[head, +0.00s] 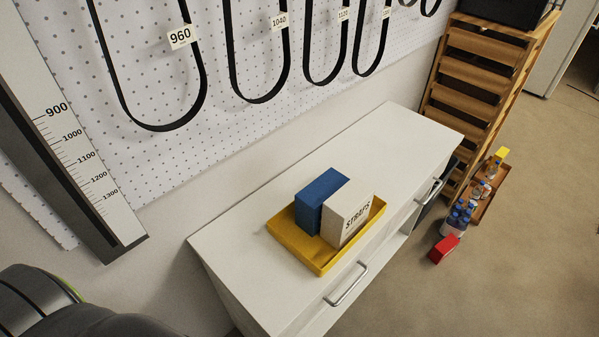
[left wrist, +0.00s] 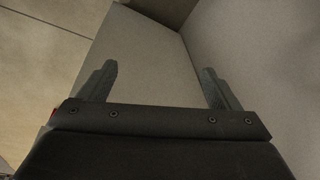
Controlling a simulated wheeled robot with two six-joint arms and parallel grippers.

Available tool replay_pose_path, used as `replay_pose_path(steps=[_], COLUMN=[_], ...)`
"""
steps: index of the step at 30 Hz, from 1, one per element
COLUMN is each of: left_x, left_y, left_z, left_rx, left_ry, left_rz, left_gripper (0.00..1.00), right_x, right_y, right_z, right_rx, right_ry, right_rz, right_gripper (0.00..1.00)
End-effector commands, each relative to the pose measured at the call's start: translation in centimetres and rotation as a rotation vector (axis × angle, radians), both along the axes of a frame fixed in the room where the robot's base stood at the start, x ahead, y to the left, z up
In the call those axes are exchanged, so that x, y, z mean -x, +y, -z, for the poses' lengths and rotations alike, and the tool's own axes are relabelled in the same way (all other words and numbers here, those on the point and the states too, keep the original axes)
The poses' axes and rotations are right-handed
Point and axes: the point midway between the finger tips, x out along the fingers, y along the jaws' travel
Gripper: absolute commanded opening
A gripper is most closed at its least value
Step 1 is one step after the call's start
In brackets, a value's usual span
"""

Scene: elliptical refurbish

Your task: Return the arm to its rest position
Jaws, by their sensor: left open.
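My left gripper (left wrist: 156,85) shows in the left wrist view. Its two fingers are spread apart with nothing between them. Past the fingers are plain pale surfaces and a strip of tan floor at the left. In the head view a dark grey part of my own body fills the lower left corner, and no gripper shows there. My right gripper is in neither view.
A white cabinet (head: 405,140) bears a yellow tray (head: 290,248) with a blue box (head: 318,200) and a white STRAPS box (head: 349,214). Black belts hang on a pegboard (head: 130,60). A wooden rack (head: 478,75), bottles (head: 458,217) and a red box (head: 443,248) stand right. Floor beyond is clear.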

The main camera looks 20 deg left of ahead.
Motion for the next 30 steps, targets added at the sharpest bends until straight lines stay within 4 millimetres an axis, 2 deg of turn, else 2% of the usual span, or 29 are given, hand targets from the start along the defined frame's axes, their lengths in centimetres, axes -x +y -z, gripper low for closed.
replay_pose_path(steps=[1,6,9,12,18,30], left_x=[1.2,5.2,7.5,9.5,11.5,11.7], left_y=[-0.1,-0.5,-0.8,-1.0,-1.2,-1.3], left_z=[2.8,8.6,11.3,13.1,14.5,14.6], left_rx=[0.004,0.012,0.016,0.020,0.023,0.023], left_ry=[0.016,0.044,0.057,0.069,0.078,0.078], left_rz=[0.000,0.000,0.000,0.002,0.002,0.002], left_gripper=[0.85,0.85,0.85,0.85,0.85,0.85], right_x=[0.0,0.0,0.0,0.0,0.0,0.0], right_y=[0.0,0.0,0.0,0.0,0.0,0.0], right_z=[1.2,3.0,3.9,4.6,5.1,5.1], right_rx=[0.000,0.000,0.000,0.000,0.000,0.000], right_ry=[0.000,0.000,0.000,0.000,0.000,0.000], right_rz=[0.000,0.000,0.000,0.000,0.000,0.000], right_gripper=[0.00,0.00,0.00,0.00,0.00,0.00])
